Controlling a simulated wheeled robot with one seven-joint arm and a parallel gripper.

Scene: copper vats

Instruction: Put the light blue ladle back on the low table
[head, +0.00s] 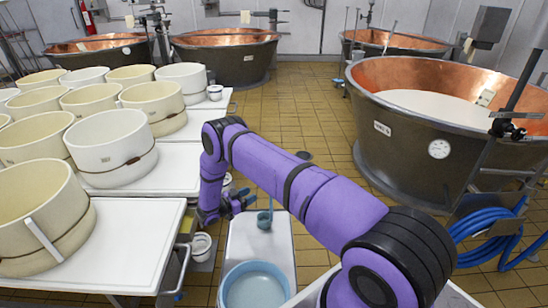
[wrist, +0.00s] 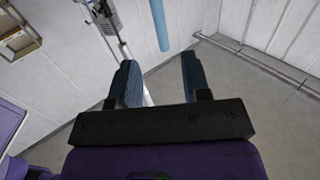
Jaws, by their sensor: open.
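The light blue ladle (head: 264,220) shows at the far end of the low white table (head: 273,246), bowl down and handle rising. I cannot tell whether its bowl touches the tabletop. My gripper (head: 247,202) is open just left of the ladle, with nothing between its fingers. In the wrist view my gripper (wrist: 158,82) shows both dark blue fingers spread apart. A light blue rod, seemingly the ladle's handle (wrist: 160,25), lies beyond the fingertips, in line with the gap and apart from both fingers.
A light blue basin (head: 255,287) stands on the near end of the low table. White tables (head: 122,238) with several cheese moulds (head: 112,147) fill the left. A large copper vat (head: 440,130) and coiled blue hose (head: 483,222) are on the right.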

